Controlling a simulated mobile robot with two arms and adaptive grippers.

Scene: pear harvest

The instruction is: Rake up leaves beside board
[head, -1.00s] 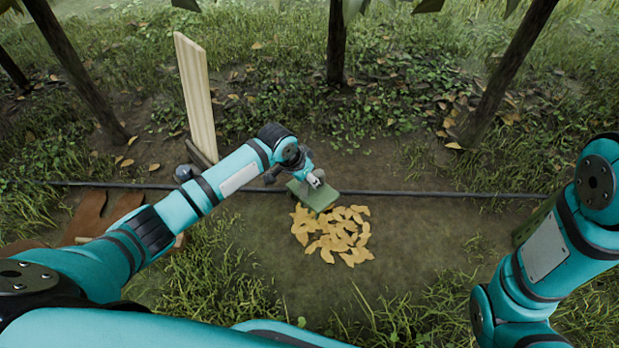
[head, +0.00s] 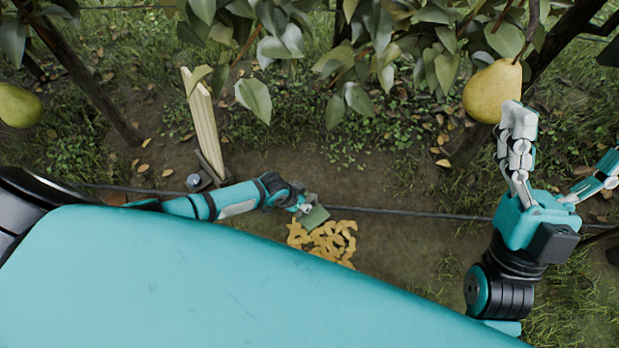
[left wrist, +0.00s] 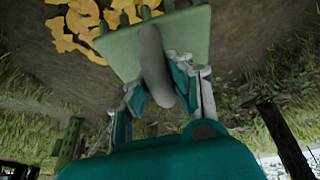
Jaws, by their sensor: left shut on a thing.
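A pile of yellow-brown leaves (head: 322,240) lies on bare soil in the middle of the head view, and also shows at the upper left of the left wrist view (left wrist: 72,25). A green rake (head: 315,218) with short prongs is at the pile's far edge. My left gripper (head: 301,205) is shut on the rake's grey handle (left wrist: 152,62). I cannot tell whether the prongs touch the ground. A pale wooden board (head: 202,125) stands upright, left of and behind the pile. My right gripper (head: 565,135) is open, its fingers apart, near a pear.
A ripe yellow pear (head: 492,91) hangs at the upper right, and a greener pear (head: 18,106) hangs at the left edge. Leafy branches hang across the top. A thin dark hose (head: 410,211) runs along the ground behind the pile. Tree trunks stand behind.

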